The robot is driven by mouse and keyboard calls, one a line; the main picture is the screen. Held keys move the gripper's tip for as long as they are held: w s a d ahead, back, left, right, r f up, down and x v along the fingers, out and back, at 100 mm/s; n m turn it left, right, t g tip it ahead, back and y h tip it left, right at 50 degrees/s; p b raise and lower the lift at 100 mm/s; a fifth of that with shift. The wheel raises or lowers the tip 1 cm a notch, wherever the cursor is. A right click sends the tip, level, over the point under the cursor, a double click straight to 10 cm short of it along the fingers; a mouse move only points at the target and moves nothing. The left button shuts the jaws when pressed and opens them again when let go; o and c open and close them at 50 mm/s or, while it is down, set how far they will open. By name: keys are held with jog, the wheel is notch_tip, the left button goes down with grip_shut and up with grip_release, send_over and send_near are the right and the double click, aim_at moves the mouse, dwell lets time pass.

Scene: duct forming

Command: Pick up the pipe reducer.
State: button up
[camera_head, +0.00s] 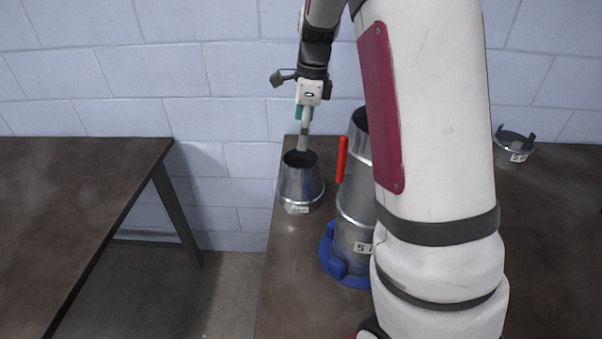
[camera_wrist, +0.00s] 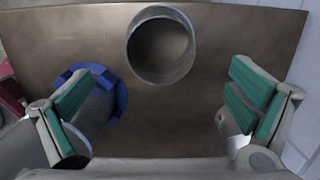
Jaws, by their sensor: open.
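The pipe reducer (camera_head: 300,186), a silvery metal cone-shaped piece with a dark open top and a small label low on its side, stands upright on the dark brown table near its left edge. In the wrist view its round opening (camera_wrist: 160,47) shows at the top middle. My gripper (camera_head: 303,146) is above the reducer, close to its rim in the head view. In the wrist view the green-padded fingers are wide apart with nothing between them. The exact height over the rim is hard to tell.
A tall metal duct (camera_head: 354,205) stands in a blue base (camera_head: 337,265) just right of the reducer, with a red strip (camera_head: 341,159) beside it. My arm partly hides it. A tabbed metal collar (camera_head: 511,152) stands far right. Another table (camera_head: 80,200) is left, across a gap.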

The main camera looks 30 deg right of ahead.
aim_at(299, 158)
jog(key=f, duration=0.8)
jog(key=shift+w+a+f, duration=0.15)
jog(key=shift+w+a, duration=0.15)
jog(key=shift+a, duration=0.05)
jog(key=shift+f+p, duration=0.65)
jog(key=shift+f, duration=2)
jog(key=shift+c, duration=0.2)
jog(key=c, duration=1.1)
